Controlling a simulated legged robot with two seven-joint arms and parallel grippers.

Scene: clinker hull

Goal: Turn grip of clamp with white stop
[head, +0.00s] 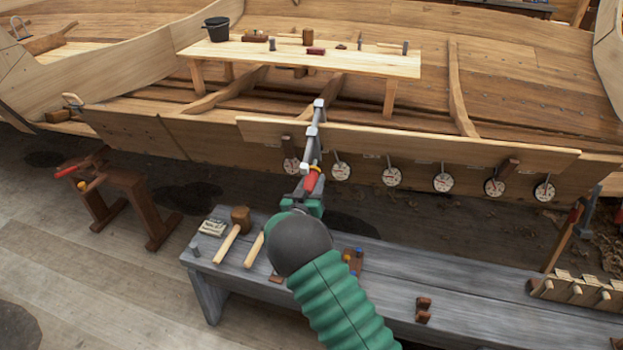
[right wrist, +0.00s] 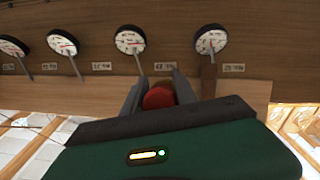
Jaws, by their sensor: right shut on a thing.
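A bar clamp (head: 314,145) sits over the top edge of the hull plank (head: 400,140), its grey bar pointing toward me, with pale pieces along it. One small pale piece, perhaps the white stop, lies near its lower end. Its red grip (head: 312,181) is at the near end. My right gripper (head: 311,190) is around this grip, below the plank. In the right wrist view the red grip (right wrist: 158,97) shows between the two grey fingers, which are shut on it. The green arm hides part of the bench below. My left gripper is not in view.
Several round dials (head: 391,176) hang along the plank. A grey bench (head: 450,275) below holds a mallet (head: 240,220), small blocks and a peg rack (head: 575,291). A brown sawhorse (head: 128,185) stands left. A pale table (head: 350,62) with tools is beyond the plank.

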